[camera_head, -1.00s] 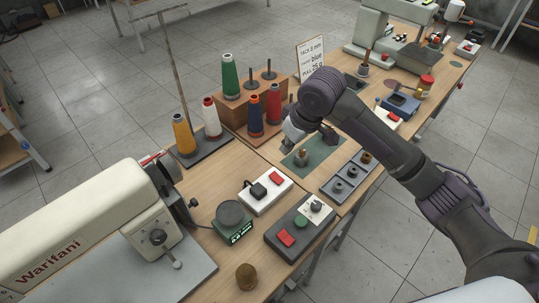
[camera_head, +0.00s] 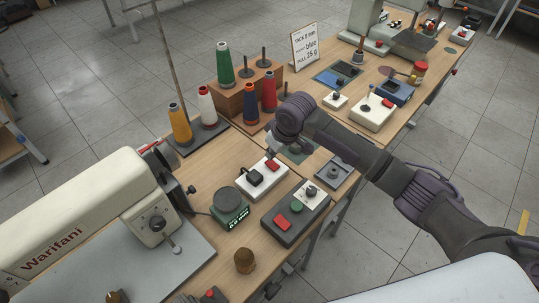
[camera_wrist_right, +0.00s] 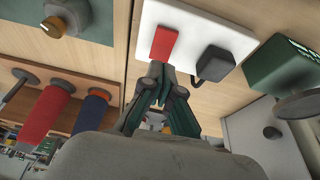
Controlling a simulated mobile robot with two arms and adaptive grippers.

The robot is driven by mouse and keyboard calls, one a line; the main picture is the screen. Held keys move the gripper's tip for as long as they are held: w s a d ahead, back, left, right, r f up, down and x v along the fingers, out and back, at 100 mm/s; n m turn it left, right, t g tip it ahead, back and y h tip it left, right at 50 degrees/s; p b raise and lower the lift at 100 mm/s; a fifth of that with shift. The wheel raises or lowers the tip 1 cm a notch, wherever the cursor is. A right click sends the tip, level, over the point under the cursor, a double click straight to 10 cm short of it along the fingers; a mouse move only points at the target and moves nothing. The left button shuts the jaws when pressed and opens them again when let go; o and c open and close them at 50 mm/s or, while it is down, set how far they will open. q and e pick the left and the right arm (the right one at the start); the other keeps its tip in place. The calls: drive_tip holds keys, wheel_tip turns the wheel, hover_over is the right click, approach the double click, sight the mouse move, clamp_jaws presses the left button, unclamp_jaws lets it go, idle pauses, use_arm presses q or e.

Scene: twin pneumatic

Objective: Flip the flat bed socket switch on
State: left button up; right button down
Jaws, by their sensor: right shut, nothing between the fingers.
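The flat bed's socket is a white block (camera_head: 250,193) with a red rocker switch (camera_head: 272,165) and a black plug (camera_head: 254,176). It lies on the wooden table beside the sewing machine (camera_head: 85,215) marked Warifani. In the right wrist view the red switch (camera_wrist_right: 164,42) lies just beyond my fingertips, on the white block (camera_wrist_right: 185,18), with the plug (camera_wrist_right: 215,62) beside it. My right gripper (camera_wrist_right: 160,74) is shut and empty, its tips close to the switch's near end. I cannot tell whether they touch, or which way the rocker is tilted. My left gripper is out of view.
A dark control box (camera_head: 291,228) with a red switch and a green scale (camera_head: 232,218) stand near the socket. Thread cones, including a blue one (camera_head: 251,103), stand behind it. Another white box (camera_head: 371,112) with a red switch sits farther along.

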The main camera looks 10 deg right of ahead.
sight(267, 160)
drive_tip(key=x, duration=0.2)
drive_tip(key=shift+f, duration=0.35)
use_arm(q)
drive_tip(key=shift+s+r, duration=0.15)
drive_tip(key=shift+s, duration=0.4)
use_arm(e)
drive_tip(key=shift+w+a+f, duration=0.1)
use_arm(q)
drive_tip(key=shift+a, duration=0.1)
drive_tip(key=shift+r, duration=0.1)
use_arm(e)
drive_tip(key=shift+w+a+f, duration=0.1)
drive_tip(key=shift+f, duration=0.1)
drive_tip(key=shift+s+d+r+p, duration=0.2)
drive_tip(key=shift+s+d+p, duration=0.05)
drive_tip(key=shift+p, duration=0.6)
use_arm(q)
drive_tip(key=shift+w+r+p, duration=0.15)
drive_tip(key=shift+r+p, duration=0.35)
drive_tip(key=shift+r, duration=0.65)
use_arm(e)
drive_tip(key=shift+s+d, duration=0.25)
drive_tip(key=shift+s, duration=0.15)
